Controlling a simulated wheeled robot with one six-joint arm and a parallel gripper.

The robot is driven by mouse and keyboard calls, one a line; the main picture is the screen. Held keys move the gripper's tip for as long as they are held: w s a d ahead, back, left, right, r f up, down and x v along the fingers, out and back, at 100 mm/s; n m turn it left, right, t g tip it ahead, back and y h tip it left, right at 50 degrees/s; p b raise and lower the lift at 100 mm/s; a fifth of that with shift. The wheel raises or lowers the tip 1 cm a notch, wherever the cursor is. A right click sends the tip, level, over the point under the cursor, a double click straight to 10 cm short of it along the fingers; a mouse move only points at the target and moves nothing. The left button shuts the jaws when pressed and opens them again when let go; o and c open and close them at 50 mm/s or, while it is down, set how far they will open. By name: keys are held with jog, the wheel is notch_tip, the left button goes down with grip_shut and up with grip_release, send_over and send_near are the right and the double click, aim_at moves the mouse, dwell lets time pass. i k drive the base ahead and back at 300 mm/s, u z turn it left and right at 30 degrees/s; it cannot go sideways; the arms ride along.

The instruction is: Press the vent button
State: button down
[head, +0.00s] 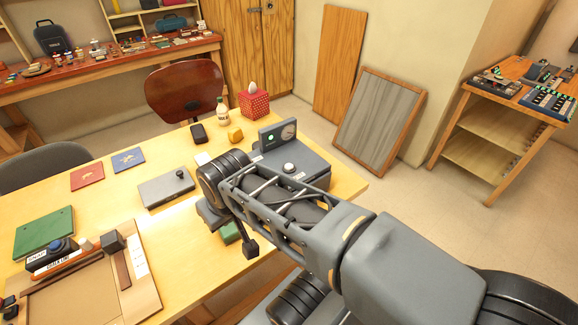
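No label that I can read as "vent" shows in the head view. A grey box (318,172) on the yellow table has a round white button (289,168) on top and an upright panel (277,135) with a green light and a dial behind it. My arm partly hides this box. A black unit with a blue-grey round button (55,246) and small labels stands at the table's lower left. My gripper (232,236) hangs low near the table's front edge, left of and nearer than the white button; its finger opening is unclear. A green thing shows beside it, partly hidden.
The yellow table (120,225) also bears a flat grey box with a black knob (167,187), a green book (44,232), a bottle (222,111), and a red dotted box (254,103). A wooden tray (90,290) lies front left. Chairs stand behind and left.

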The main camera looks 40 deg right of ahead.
aim_at(288, 167)
jog(key=z, duration=1.75)
jog(key=k, duration=0.85)
jog(key=u, duration=0.65)
jog(key=i, duration=0.5)
jog(key=u, duration=0.05)
